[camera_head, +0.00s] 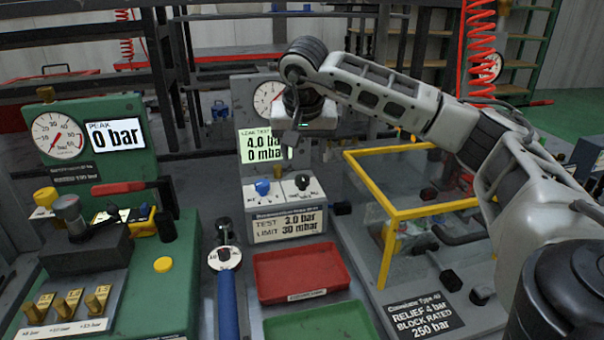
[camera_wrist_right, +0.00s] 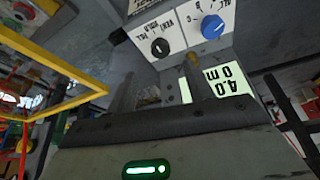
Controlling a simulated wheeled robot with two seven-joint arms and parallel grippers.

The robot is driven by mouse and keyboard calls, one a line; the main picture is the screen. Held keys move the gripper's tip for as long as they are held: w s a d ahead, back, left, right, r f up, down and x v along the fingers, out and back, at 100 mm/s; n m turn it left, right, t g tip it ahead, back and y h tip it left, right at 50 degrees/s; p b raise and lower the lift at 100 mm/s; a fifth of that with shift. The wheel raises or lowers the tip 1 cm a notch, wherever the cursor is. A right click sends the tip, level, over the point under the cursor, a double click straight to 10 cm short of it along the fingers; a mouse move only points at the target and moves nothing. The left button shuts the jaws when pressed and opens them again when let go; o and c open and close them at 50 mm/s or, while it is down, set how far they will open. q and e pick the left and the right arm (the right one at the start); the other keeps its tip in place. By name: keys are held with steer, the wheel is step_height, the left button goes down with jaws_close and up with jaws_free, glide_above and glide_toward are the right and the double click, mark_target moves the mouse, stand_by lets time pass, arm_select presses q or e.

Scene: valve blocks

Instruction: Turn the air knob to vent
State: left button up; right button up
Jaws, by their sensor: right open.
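The black knob (camera_head: 302,183) sits at the right of a white control box, beside a blue knob (camera_head: 263,187). In the right wrist view, the black knob (camera_wrist_right: 159,47) has lettering around it that seems to include "VENT", upside down; its pointer is too small to read surely. The blue knob (camera_wrist_right: 212,27) is to its right there. My right gripper (camera_head: 291,141) is open and empty, above and behind the knobs, in front of the green-lit display. In the right wrist view its two fingers (camera_wrist_right: 158,70) are apart, with the black knob beyond them, not touched. My left gripper is not in view.
The lit display (camera_head: 254,147) reads 4.0 bar and 0 mbar, partly hidden by my gripper. A yellow frame (camera_head: 391,235) stands right of the box. A red tray (camera_head: 300,273) and green tray (camera_head: 320,325) lie in front. A green gauge stand (camera_head: 90,140) is at left.

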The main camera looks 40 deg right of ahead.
mark_target(302, 177)
steer(key=x, duration=0.7)
steer(key=shift+w+f, duration=0.15)
steer(key=shift+f, duration=0.05)
steer(key=c, duration=1)
